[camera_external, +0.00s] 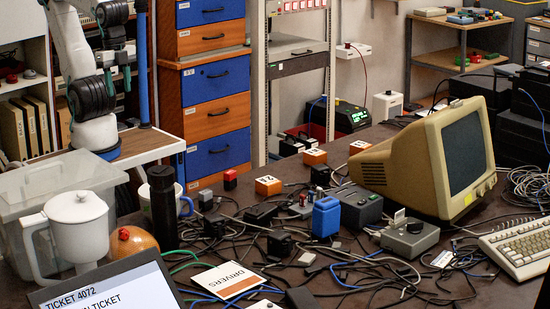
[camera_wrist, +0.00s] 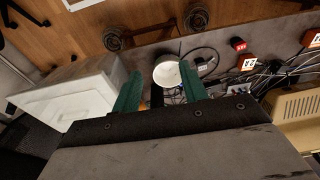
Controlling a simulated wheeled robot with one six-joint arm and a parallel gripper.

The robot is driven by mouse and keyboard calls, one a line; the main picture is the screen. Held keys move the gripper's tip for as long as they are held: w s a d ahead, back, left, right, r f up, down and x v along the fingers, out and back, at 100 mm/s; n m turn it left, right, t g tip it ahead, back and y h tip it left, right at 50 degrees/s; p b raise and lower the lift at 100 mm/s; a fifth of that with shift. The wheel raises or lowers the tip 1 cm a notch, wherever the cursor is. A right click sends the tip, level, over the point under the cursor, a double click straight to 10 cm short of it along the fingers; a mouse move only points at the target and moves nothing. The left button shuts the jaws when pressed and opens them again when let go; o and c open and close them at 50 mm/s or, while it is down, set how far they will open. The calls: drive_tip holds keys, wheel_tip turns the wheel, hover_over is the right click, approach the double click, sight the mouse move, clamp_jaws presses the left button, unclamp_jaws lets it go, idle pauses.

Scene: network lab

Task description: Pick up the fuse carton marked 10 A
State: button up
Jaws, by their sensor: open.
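Three small orange cartons with white labels stand on the dark table in the external view: a near one (camera_external: 268,185), a middle one (camera_external: 315,157) and a far one (camera_external: 360,147). The labels are too small to read surely, so I cannot tell which is marked 10 A. In the wrist view, one orange carton (camera_wrist: 247,62) and another at the right edge (camera_wrist: 312,38) lie right of the fingers. My gripper (camera_wrist: 160,88) has its green fingers apart, with nothing held between them. It is out of sight in the external view, where only my arm shows at upper left.
A pale bin (camera_external: 65,180), white jug (camera_external: 75,230), dark cylinder (camera_external: 163,208) and mug (camera_external: 183,205) stand at left. A red block (camera_external: 230,179) is near the near carton. Cables and adapters clutter the table; a beige monitor (camera_external: 395,165) stands right of the cartons.

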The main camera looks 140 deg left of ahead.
drive_tip(key=o, duration=0.5)
